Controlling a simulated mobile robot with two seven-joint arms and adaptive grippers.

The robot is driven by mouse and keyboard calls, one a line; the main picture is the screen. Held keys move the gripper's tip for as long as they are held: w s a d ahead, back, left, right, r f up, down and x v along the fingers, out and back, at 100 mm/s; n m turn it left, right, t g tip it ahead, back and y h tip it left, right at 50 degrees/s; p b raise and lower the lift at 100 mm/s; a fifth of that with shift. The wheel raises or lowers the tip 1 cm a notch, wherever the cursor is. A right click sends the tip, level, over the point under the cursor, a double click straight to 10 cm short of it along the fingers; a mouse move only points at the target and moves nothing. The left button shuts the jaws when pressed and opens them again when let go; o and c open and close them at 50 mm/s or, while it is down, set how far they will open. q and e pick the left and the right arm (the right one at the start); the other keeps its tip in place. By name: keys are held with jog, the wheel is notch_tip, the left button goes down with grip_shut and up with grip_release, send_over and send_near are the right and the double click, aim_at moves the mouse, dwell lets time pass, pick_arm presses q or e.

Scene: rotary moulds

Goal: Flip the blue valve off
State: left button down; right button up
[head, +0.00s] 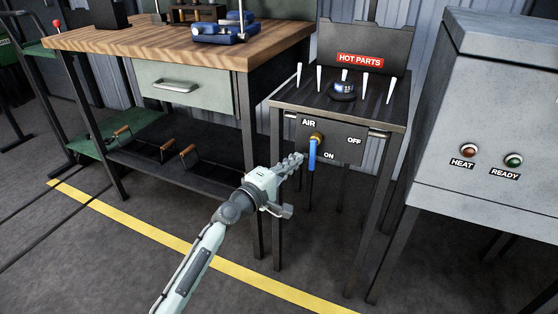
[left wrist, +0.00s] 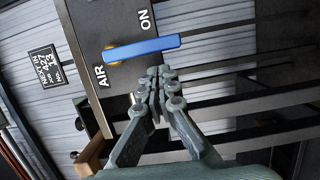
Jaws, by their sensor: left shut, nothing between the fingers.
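In the left wrist view the blue handle (left wrist: 143,48) lies across the upper middle, beside the ON label. My left gripper (head: 298,160) is shut and empty, just left of the handle in the head view. In the wrist view its fingertips (left wrist: 165,73) are close to the handle; I cannot tell if they touch. My right gripper is not in view.
The panel is on a dark stand (head: 380,118) with white pegs and a HOT PARTS sign (head: 360,60). A grey cabinet (head: 490,110) stands to the right. A wooden-topped workbench (head: 110,38) stands to the left. Open floor lies in front, crossed by a yellow line (head: 190,248).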

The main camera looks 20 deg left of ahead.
pick_arm(q)
jog(key=shift+d, duration=0.6)
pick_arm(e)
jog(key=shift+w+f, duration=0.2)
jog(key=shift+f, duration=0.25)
pick_arm(q)
jog(key=shift+f, duration=0.1)
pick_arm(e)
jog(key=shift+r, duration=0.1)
